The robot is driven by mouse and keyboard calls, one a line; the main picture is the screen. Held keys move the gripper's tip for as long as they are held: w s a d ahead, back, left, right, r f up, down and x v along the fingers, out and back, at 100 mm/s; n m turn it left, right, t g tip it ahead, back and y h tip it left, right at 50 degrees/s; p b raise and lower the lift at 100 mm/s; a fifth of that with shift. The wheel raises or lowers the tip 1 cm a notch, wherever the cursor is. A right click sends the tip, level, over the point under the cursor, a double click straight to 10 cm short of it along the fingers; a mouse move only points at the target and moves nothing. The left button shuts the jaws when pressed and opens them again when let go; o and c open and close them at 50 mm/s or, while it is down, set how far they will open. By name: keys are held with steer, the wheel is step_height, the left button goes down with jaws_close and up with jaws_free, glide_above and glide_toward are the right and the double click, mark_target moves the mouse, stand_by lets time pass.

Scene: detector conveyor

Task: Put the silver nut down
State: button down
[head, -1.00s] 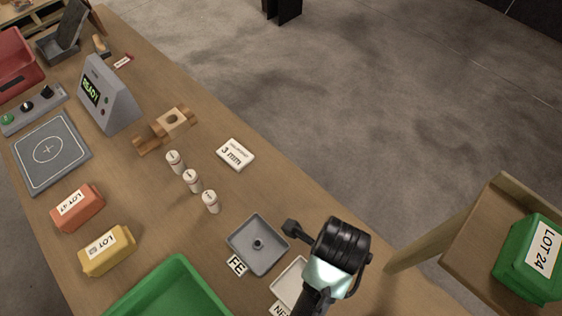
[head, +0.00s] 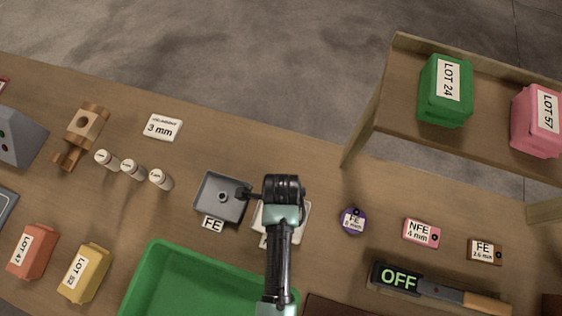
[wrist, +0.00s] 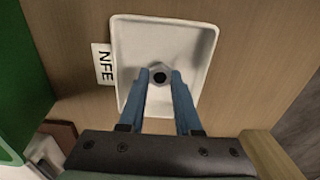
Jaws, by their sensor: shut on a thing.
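The silver nut (wrist: 160,77) shows in the wrist view as a small grey ring with a dark hole. It is between the blue fingertips of my gripper (wrist: 160,73), which is shut on it. Nut and fingertips are over the white tray (wrist: 134,38) marked NFE; I cannot tell whether the nut touches the tray floor. In the head view my arm covers much of the white tray (head: 302,218) and hides the nut and fingers.
The grey FE tray (head: 209,187), with a dark knob or nut in it, is just left. A green bin (head: 160,270) is in front. Three white vials (head: 132,169) stand farther left. A purple tag (head: 352,220) and the OFF wand (head: 398,279) lie right, near a raised shelf (head: 385,120).

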steer(key=shift+f, duration=0.15)
steer(key=c, duration=0.6)
jaws_free()
